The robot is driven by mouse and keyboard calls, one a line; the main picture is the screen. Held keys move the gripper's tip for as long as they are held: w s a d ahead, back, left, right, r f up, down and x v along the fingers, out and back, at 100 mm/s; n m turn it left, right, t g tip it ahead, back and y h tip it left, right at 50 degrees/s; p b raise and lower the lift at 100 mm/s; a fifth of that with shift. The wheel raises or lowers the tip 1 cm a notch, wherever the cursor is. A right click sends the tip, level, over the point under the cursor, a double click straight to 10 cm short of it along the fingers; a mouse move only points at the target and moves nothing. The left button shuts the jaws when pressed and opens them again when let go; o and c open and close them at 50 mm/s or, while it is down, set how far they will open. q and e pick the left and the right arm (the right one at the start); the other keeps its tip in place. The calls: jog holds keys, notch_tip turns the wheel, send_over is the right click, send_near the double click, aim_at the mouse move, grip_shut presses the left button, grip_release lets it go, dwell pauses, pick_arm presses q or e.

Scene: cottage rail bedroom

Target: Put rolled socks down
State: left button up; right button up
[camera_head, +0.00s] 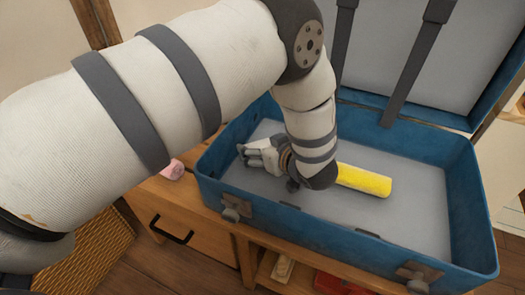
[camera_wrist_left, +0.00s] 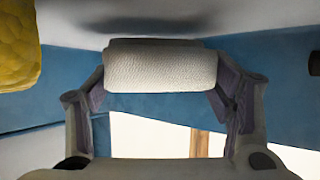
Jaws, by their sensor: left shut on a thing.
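The rolled socks (camera_wrist_left: 160,66) are a cream, ribbed-looking roll, seen in the left wrist view between my two finger pads. My left gripper (camera_head: 254,156) is shut on them, low inside the left end of the open blue suitcase (camera_head: 468,205). The suitcase's grey floor and blue wall show close around the roll in the wrist view. I cannot tell whether the roll touches the floor. In the head view the roll is hard to tell apart from the pale fingers. My right gripper is out of view.
A yellow roll (camera_head: 364,180) lies in the suitcase just right of my left wrist; it also shows in the wrist view (camera_wrist_left: 18,45). The suitcase's right part is clear. A small pink object (camera_head: 172,170) sits on wood left of the suitcase. The lid stands open behind.

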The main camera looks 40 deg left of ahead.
pick_arm(q)
jog(key=shift+f, duration=0.55)
jog(key=shift+r, duration=0.1)
jog(key=o, duration=1.1)
jog(key=p+v, duration=0.2)
jog(key=v, duration=0.9)
jog(key=shift+s+d+r, duration=0.2)
jog(key=shift+d, duration=0.25)
